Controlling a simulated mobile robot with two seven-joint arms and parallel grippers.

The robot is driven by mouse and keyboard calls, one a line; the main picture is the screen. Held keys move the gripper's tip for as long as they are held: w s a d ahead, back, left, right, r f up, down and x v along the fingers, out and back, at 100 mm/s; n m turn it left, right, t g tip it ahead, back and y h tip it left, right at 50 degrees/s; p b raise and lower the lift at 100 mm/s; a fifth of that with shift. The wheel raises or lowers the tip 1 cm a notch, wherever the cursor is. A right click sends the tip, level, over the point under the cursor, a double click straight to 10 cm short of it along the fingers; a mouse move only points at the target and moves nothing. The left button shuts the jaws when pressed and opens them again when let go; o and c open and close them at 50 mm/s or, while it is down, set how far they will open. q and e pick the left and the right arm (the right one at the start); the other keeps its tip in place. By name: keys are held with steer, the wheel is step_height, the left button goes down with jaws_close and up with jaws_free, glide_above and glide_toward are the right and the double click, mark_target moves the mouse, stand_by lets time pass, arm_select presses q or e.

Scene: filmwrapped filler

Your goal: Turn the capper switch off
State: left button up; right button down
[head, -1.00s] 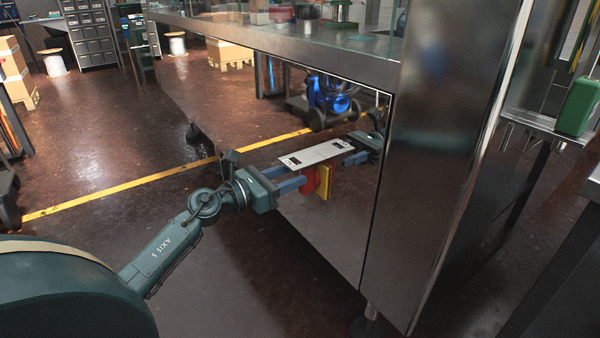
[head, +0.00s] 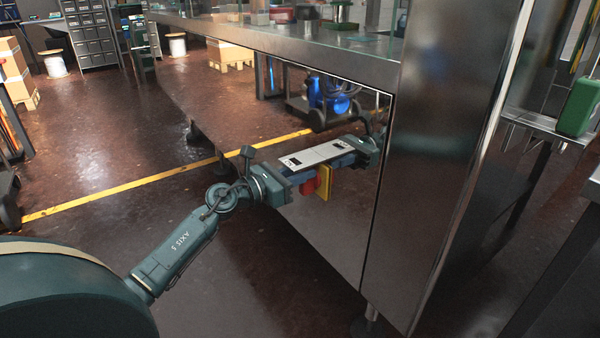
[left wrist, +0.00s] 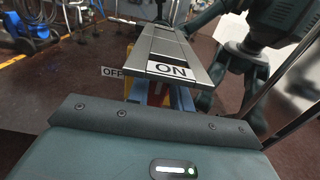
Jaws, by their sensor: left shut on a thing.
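The capper switch is a red knob (head: 310,187) on a yellow backing (head: 327,181), on the polished metal side of a cabinet. A light grey label plate (head: 312,154) juts out above the knob. In the left wrist view, the plate (left wrist: 165,48) reads ON in front, with an OFF label (left wrist: 113,72) to its left. My left gripper (head: 313,180) is shut on the red knob, under the plate. The plate hides much of the fingers and knob, so the knob's turn position cannot be told. My right gripper is not in view.
The shiny cabinet panel (head: 290,225) mirrors the floor and my gripper. A steel counter edge (head: 300,52) overhangs the panel, and a tall steel face (head: 430,170) stands to the right. A blue machine on wheels (head: 328,95) appears beyond the plate. Open floor lies left.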

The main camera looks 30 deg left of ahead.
arm_select(q)
jaws_close()
